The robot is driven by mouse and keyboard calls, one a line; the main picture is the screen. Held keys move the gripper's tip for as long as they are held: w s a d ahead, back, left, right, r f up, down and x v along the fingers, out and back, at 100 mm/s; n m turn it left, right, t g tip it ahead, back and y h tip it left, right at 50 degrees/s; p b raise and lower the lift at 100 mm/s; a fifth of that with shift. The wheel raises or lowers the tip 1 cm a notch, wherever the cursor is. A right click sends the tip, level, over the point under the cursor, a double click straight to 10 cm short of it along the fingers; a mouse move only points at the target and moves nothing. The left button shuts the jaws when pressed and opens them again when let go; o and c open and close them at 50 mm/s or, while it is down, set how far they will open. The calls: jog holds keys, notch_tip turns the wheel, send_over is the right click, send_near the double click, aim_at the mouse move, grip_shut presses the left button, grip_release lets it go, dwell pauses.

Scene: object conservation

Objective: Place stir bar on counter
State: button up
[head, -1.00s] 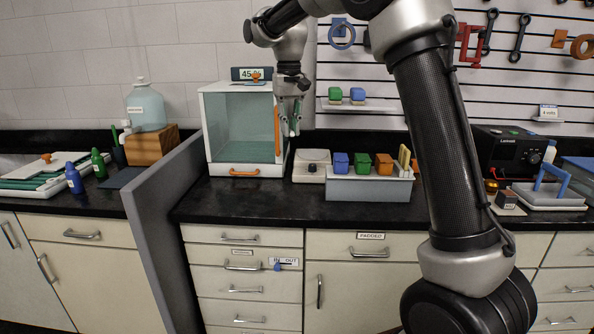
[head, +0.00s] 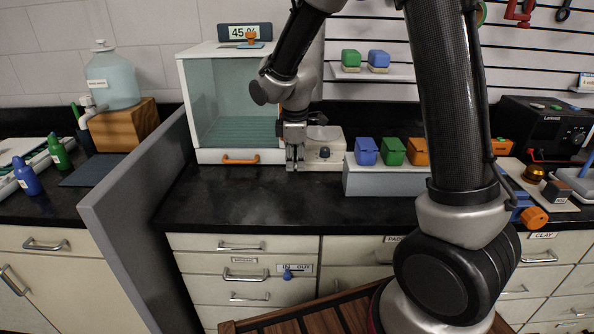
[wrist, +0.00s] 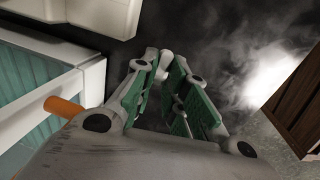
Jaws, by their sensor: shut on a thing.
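My gripper (head: 294,165) points down low over the black counter (head: 270,205), just in front of the glass-fronted cabinet and the stirrer-like device. In the wrist view, my gripper (wrist: 172,100) has its green-padded fingers close together. A small, thin grey piece (wrist: 178,103) shows between the pads; it appears to be the stir bar, mostly hidden by the fingers. The stir bar cannot be made out in the head view. The dark counter (wrist: 215,50) lies beyond the fingertips; I cannot tell whether they touch it.
The glass-fronted cabinet (head: 225,105) stands left and behind, its orange handle (head: 240,159) close by. A white device (head: 323,150) stands just behind the gripper. A grey bin (head: 375,183) with coloured boxes is to the right. A grey divider (head: 130,190) bounds the left. The front counter is clear.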

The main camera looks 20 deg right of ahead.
aim_at(295, 167)
jog(key=shift+f, duration=2.15)
jog(key=o, duration=0.7)
jog(key=shift+f, duration=0.1)
jog(key=shift+o, duration=0.2)
notch_tip(295, 167, up, 11)
jog(key=s, duration=0.2)
jog(key=s+d+r+m+t, duration=0.1)
jog(key=s+d+r+m, duration=0.5)
jog(key=s+d+r, duration=0.25)
jog(key=s+d+m, duration=0.3)
jog(key=s+m, duration=0.1)
jog(key=s, duration=0.4)
jog(key=s+d+r+m+t, duration=0.1)
jog(key=s+d+m, duration=0.2)
jog(key=s, duration=0.5)
jog(key=shift+d+r+m+y, duration=0.2)
jog(key=shift+r+m+y, duration=0.1)
jog(key=shift+m, duration=0.4)
